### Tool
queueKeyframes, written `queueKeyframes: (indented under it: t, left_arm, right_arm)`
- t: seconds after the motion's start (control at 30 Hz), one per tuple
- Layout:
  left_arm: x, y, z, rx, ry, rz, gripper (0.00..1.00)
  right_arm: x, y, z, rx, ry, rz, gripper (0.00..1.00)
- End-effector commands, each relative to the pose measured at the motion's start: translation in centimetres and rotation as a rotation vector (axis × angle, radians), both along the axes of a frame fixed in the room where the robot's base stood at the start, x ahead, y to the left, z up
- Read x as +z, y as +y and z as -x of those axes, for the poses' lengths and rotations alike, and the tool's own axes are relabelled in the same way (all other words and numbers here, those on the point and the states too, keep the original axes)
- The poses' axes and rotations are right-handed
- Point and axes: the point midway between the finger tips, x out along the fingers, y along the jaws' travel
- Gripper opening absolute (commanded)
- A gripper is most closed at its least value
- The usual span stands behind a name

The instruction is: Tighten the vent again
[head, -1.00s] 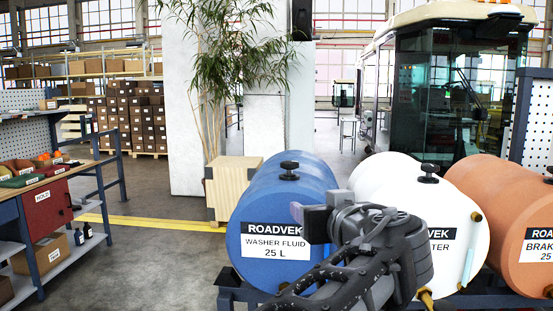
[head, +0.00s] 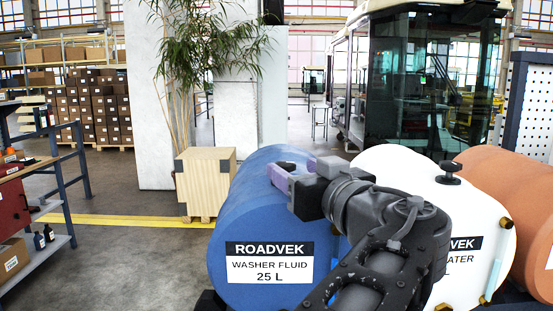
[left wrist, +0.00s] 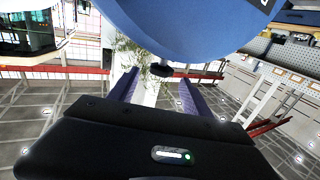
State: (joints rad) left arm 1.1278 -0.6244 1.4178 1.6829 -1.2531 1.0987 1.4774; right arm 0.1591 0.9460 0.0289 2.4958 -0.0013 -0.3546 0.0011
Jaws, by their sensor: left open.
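The blue washer fluid drum (head: 228,222) lies on its side with its label facing me. Its black vent knob (head: 285,165) is on top, partly hidden by my left gripper (head: 290,172). The gripper is open, with purple fingers at the height of the knob. In the left wrist view the drum (left wrist: 190,22) fills the top, and the vent knob (left wrist: 168,71) shows between the two spread fingers (left wrist: 158,88), near their tips. I see no clear contact. Whether the knob is loose cannot be told. My right gripper is not in view.
A white drum (head: 385,163) with its own black knob (head: 448,173) stands close on the right, then an orange drum (head: 500,160). A wooden crate (head: 208,178) and a plant (head: 190,60) are behind on the left. The floor at left is open.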

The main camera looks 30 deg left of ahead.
Motion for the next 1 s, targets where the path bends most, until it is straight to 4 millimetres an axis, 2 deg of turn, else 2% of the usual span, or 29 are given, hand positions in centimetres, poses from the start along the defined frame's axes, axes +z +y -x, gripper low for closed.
queueKeyframes:
  t: [0.17,0.6,0.97,1.0]
  left_arm:
    - [0.1,1.0,-0.7,0.004,0.003,0.002,0.57]
    - [0.1,5.5,-4.7,0.002,0.002,0.002,0.57]
    - [0.0,5.9,-5.1,0.0,0.001,0.001,0.57]
    - [0.0,5.9,-5.1,0.0,0.001,0.001,0.54]
  right_arm:
    - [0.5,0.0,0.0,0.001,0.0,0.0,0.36]
    - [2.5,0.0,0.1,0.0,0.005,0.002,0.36]
    - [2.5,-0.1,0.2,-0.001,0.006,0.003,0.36]
    - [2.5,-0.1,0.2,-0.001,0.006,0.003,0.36]
